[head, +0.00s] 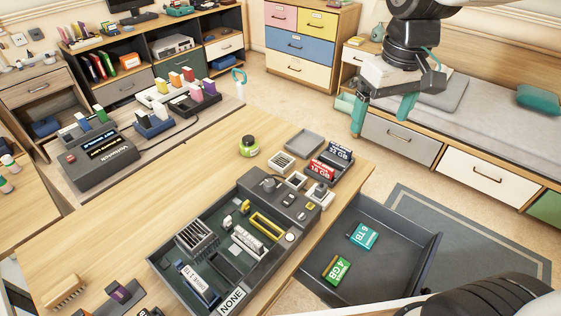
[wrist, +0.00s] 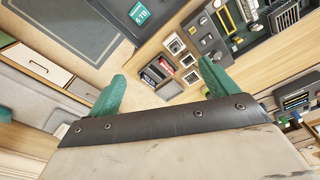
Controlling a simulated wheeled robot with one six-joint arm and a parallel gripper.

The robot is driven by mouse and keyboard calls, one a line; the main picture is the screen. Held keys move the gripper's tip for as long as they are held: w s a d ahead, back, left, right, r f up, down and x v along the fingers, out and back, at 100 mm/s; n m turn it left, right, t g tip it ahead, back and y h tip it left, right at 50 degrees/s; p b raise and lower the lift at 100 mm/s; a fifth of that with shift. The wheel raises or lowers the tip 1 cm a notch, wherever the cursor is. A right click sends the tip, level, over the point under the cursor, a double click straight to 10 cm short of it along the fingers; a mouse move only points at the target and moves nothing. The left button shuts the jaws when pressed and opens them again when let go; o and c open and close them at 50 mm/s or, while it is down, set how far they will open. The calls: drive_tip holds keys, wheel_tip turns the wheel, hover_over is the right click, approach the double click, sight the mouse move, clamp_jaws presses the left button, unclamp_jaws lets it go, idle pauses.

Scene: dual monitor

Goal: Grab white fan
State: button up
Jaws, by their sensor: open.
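A square, white-framed part with a dark grille (head: 281,163) lies on the wooden table, just beyond the open grey case; it looks like the white fan, but it is small. In the wrist view, several white-framed squares (wrist: 175,45) lie in a row beyond my fingers; I cannot tell which is the fan. My gripper (head: 382,112) is open and empty, with teal fingers pointing down, well above and to the right of the table. Its fingers also show in the wrist view (wrist: 162,74), wide apart.
The open case (head: 157,262) holds several computer parts. Red and blue cartridges (head: 324,167) stand close to the right of the grille part. A grey drawer (head: 385,290) with green and teal cartridges is pulled out at the table's right.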

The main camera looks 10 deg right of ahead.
drive_tip(key=w+a+f+n, duration=0.1)
drive_tip(key=w+a+f, duration=0.2)
drive_tip(key=w, duration=0.3)
drive_tip(key=w+a+f+n, duration=0.1)
drive_tip(key=w+a+f, duration=0.15)
drive_tip(key=w, duration=0.35)
drive_tip(key=n, duration=0.4)
hover_over(282, 159)
drive_tip(key=shift+g, duration=0.4)
drive_tip(key=f, duration=2.1)
drive_tip(key=shift+s+a+f, duration=0.15)
drive_tip(key=shift+a, duration=0.05)
wheel_tip(282, 159, down, 5)
drive_tip(key=shift+d+f, duration=0.15)
drive_tip(key=shift+f, duration=0.05)
drive_tip(key=c, duration=1.1)
